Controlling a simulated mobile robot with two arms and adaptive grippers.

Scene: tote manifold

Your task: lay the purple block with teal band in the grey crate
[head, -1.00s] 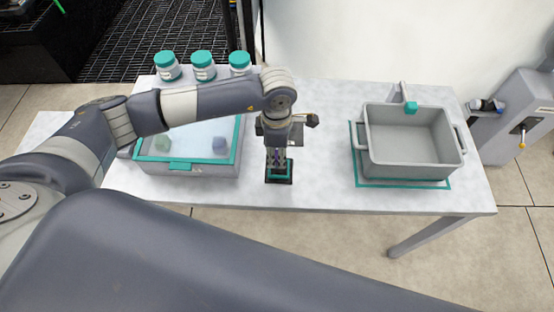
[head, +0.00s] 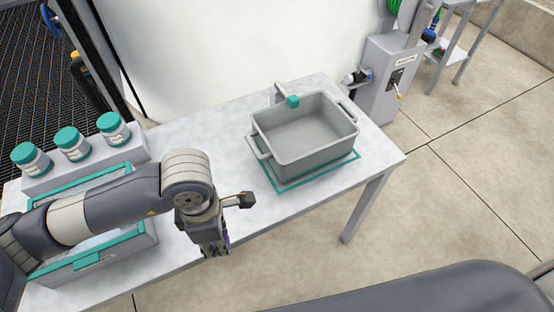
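The grey crate (head: 318,158) stands upright on the table in the head view, right of my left arm. Its inside looks empty. My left gripper (head: 217,248) points down over the table's front edge, left of the crate and apart from it. A small purple part of the purple block (head: 228,240) shows at its fingers. The gripper looks shut on it; the arm and fingers hide most of the block, and I cannot make out the teal band. My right gripper is out of the frame.
The crate sits within a teal outline (head: 284,188); a post with a teal tip (head: 293,101) stands at its back edge. Several teal-lidded jars (head: 69,139) and a teal-rimmed tray (head: 100,262) are at the left. Clear table lies between gripper and crate.

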